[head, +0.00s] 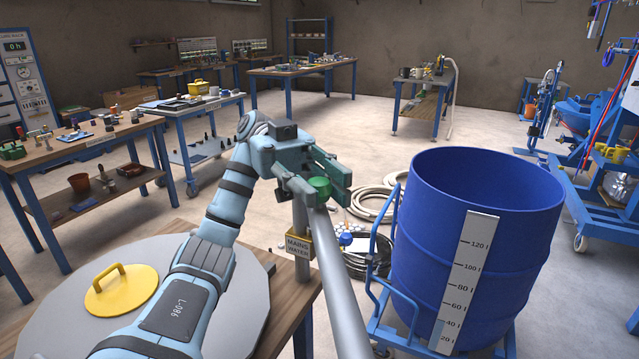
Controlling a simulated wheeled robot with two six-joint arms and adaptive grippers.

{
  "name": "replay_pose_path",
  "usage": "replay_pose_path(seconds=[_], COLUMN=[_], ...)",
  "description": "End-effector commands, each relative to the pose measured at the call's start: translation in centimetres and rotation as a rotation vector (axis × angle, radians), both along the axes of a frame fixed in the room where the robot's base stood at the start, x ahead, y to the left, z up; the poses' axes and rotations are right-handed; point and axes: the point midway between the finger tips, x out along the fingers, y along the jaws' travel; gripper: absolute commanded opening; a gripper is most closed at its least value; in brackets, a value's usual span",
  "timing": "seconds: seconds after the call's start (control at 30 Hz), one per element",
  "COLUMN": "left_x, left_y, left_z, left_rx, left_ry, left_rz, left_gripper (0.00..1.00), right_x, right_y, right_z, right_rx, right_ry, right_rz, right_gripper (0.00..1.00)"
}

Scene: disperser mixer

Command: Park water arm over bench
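The water arm (337,275) is a grey pipe. It runs from the top of a post with a yellow "MAINS WATER" label (298,246) toward the bottom of the head view, between the wooden bench (290,312) and the blue drum (430,240). A green grip (320,184) shows at the far end of the pipe. My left gripper (326,190) is at this grip, with one finger on each side of it. I cannot tell whether the fingers press on it. My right gripper is out of view.
A round grey lid (245,290) with a yellow handle (121,290) lies on the bench under my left arm. The drum, with a litre scale (468,270), stands in a blue frame at the right. Hoses (375,203) lie on the floor behind.

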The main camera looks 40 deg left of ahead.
Motion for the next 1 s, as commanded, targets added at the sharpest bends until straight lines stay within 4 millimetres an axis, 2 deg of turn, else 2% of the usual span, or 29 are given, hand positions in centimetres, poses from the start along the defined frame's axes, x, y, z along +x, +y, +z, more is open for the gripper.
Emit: replay_pose_path(seconds=[0.03, 0.13, 0.47, 0.57, 0.8, 0.9, 1.0], left_x=[0.0, 0.0, -0.1, -0.1, -0.1, 0.0, 0.0], left_y=[0.0, 0.1, 0.1, 0.1, 0.1, 0.2, 0.2], left_z=[0.3, 0.2, 0.4, 1.9, 7.9, 9.5, 10.2], left_rx=[-0.008, -0.006, -0.003, -0.005, -0.007, -0.006, -0.005], left_ry=[0.001, 0.001, -0.001, -0.005, -0.005, -0.001, 0.0], left_rz=[0.003, 0.004, 0.006, 0.006, 0.005, 0.006, 0.005], left_gripper=[0.32, 0.46, 0.46, 0.46, 0.46, 0.46, 0.46], right_x=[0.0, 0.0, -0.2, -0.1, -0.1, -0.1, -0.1], right_y=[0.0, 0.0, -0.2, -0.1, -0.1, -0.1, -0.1], right_z=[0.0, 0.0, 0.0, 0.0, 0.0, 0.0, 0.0], right_rx=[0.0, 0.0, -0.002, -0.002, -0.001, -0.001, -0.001], right_ry=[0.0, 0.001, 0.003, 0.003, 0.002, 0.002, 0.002], right_rz=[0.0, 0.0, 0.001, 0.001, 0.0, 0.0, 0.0], right_gripper=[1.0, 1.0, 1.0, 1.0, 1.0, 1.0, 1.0])
